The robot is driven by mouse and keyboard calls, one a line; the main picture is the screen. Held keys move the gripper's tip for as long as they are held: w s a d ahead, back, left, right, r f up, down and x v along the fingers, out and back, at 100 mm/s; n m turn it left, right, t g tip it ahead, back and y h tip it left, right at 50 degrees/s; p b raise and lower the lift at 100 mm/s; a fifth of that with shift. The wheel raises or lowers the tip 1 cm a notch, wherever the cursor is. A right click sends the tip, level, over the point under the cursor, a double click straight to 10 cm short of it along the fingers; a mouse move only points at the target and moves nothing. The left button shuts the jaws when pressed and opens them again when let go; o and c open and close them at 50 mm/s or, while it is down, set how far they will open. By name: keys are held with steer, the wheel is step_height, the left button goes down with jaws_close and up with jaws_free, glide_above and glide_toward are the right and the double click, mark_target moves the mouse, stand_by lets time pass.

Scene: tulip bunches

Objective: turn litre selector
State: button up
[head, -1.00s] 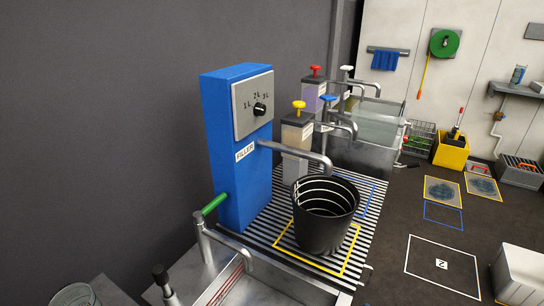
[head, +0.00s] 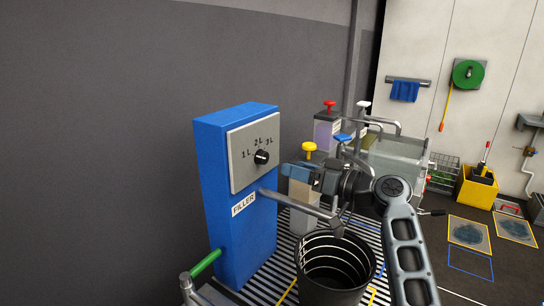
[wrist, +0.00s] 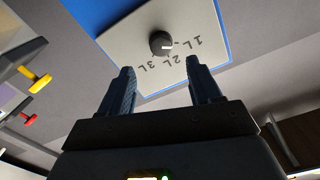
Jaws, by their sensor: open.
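The litre selector is a black round knob (head: 261,157) on a grey plate (head: 243,172) marked 1L, 2L and 3L, on the front of the blue filler (head: 212,150). In the wrist view the knob (wrist: 161,43) lies beyond the fingertips, roughly centred between them. Its white mark appears to point toward the 1L side. My gripper (head: 287,170) is open and empty, to the right of the knob and apart from it. Both fingers (wrist: 160,64) show in the wrist view, pointing at the plate.
The filler's spout (head: 300,208) runs below my gripper, above a black bucket (head: 335,285) on the slatted rack. Dispensers with yellow (head: 309,148), blue and red tops stand close behind my gripper. The dark wall is at the left.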

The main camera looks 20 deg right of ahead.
mark_target(266, 158)
steer(key=p+x, duration=0.1)
steer(key=x, duration=0.7)
steer(key=shift+d+r+p, duration=0.1)
steer(key=shift+r+p, duration=0.1)
steer(key=shift+p, duration=0.1)
steer(key=c, duration=1)
